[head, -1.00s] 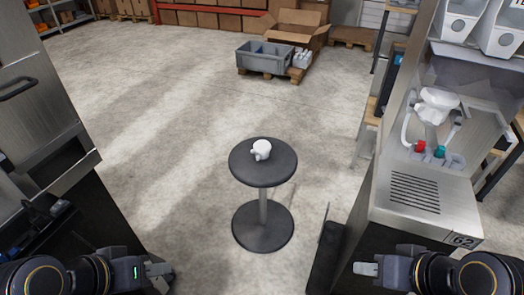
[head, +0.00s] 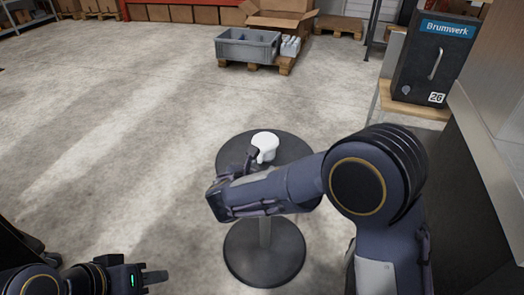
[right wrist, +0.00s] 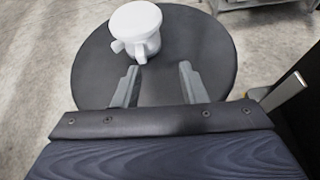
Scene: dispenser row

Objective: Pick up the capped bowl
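The capped bowl (head: 265,143) is white with a round lid and stands upright on a small round dark table (head: 230,155). In the right wrist view the bowl (right wrist: 137,20) is beyond the fingertips and left of centre, with short stubs on its near side. My right gripper (right wrist: 158,75) is open and empty over the table; its left finger is close to the bowl, and I cannot tell whether they touch. In the head view my right arm hides part of the table. My left gripper (head: 153,279) is low at the left, away from the table; its opening is unclear.
A dark dispenser (head: 437,58) marked 26 sits on a shelf at right. A metal-edged cabinet (head: 480,180) stands close on the right. The floor left of the table is clear.

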